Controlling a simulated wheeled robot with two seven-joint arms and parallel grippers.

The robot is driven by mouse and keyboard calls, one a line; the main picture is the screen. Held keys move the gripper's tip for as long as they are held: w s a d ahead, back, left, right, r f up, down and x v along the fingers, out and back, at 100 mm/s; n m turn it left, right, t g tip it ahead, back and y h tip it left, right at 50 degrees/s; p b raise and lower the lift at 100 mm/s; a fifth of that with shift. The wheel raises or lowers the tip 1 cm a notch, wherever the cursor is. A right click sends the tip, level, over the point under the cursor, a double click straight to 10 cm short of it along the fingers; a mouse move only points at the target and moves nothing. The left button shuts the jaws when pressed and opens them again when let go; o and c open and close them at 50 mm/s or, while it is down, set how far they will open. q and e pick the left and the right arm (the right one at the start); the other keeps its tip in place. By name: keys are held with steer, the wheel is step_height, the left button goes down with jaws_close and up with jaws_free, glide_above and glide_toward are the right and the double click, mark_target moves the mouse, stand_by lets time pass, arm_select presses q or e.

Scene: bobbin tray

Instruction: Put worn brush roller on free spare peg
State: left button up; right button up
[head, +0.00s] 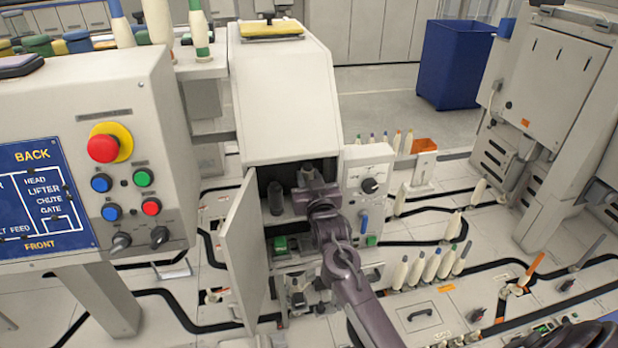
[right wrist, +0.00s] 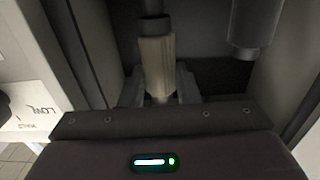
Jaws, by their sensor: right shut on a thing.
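My right gripper (head: 313,178) is inside the open cabinet (head: 290,90), in its upper compartment. In the right wrist view the gripper (right wrist: 160,88) is shut on a beige roller (right wrist: 157,62) with a dark end, taken to be the worn brush roller. The arm hides the roller in the head view. A dark grey cylinder (head: 275,197) stands upright on the shelf to the left of the gripper. A grey cylinder also shows apart from the roller in the right wrist view (right wrist: 250,25). I cannot tell whether it is a bare peg. My left gripper is not in view.
The cabinet door (head: 243,255) is swung open on the left. A panel with a black knob (head: 369,185) adjoins the opening on the right. A control box with a red button (head: 103,148) stands at the left. Several cream bobbins (head: 432,266) stand on the right.

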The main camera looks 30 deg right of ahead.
steer(key=shift+f+b, duration=1.3)
steer(key=shift+f, duration=0.9)
steer(key=o, duration=1)
steer(key=shift+o, duration=0.2)
